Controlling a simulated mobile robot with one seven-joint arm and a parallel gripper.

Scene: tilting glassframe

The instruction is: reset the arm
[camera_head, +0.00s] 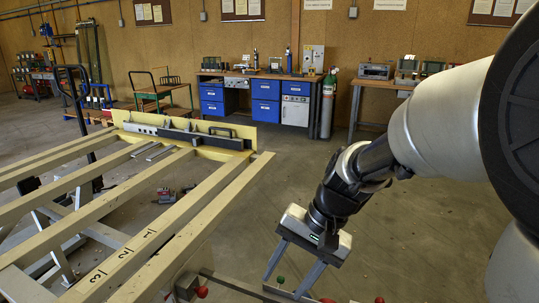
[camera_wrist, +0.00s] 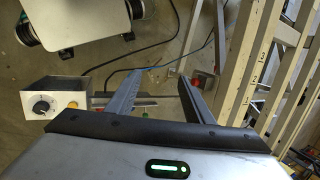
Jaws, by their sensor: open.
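My arm reaches in from the right side of the head view. My gripper (camera_head: 286,284) points down at the lower middle, to the right of the tilting frame. Its two grey fingers are apart with nothing held between them; they also show in the wrist view (camera_wrist: 160,84). The tilting frame (camera_head: 215,205) has long pale rails, with the numbers 1, 2 and 3 on the near ones. Its rails also show at the right of the wrist view (camera_wrist: 252,70).
Red (camera_head: 202,291) and green (camera_head: 280,280) knobs sit low near my gripper. A box with a dial (camera_wrist: 45,105) is at the left of the wrist view, and cables cross the floor. A blue-drawer workbench (camera_head: 265,100) stands at the back. Floor beyond my gripper is clear.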

